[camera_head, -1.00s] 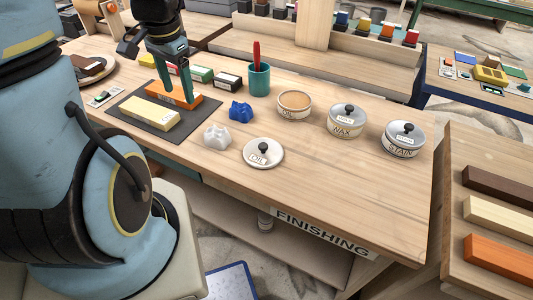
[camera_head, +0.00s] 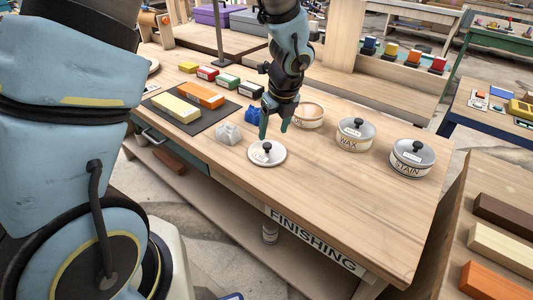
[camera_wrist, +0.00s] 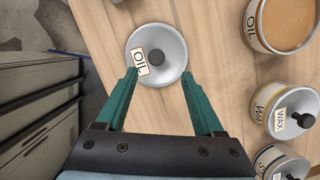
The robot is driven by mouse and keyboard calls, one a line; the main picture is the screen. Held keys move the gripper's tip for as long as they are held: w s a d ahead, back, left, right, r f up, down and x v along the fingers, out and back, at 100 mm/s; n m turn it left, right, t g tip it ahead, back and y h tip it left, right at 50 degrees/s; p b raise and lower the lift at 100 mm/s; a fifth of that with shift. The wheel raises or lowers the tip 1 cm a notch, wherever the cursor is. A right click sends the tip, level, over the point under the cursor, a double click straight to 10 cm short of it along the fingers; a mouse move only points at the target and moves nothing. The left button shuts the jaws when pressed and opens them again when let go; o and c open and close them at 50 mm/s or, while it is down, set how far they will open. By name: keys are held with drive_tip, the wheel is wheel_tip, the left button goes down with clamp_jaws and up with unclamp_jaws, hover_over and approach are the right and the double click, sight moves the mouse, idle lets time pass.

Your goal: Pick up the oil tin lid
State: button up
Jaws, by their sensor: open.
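The oil tin lid (camera_head: 260,154) is a round pale grey disc with a black knob and a label reading OIL. It lies on the workbench near its front edge. In the wrist view the lid (camera_wrist: 171,68) lies just beyond my fingertips, its knob near the line between them. My gripper (camera_head: 274,130) is above and behind the lid, pointing down, with its green fingers apart and empty. The gripper also shows in the wrist view (camera_wrist: 160,82). The open oil tin (camera_head: 308,117) stands behind the gripper, partly hidden in the head view; the wrist view shows it whole-sided at upper right (camera_wrist: 285,22).
A wax tin (camera_head: 354,137) and a stain tin (camera_head: 411,160), both lidded, stand to the right. A white crumpled cloth (camera_head: 228,134) and a blue one (camera_head: 253,115) lie left of the gripper. A dark mat (camera_head: 205,119) holds two blocks. The front right bench top is clear.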

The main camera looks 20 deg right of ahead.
sight(267, 144)
drive_tip(key=shift+a+p+x, duration=0.15)
drive_tip(key=shift+p+x, duration=0.15)
drive_tip(key=shift+x, duration=1.25)
drive_tip(key=shift+a+p+x, duration=0.15)
drive_tip(key=shift+p+x, duration=0.1)
drive_tip(key=shift+x, duration=1.3)
drive_tip(key=shift+w+r, duration=0.1)
drive_tip(key=shift+w, duration=0.1)
clamp_jaws()
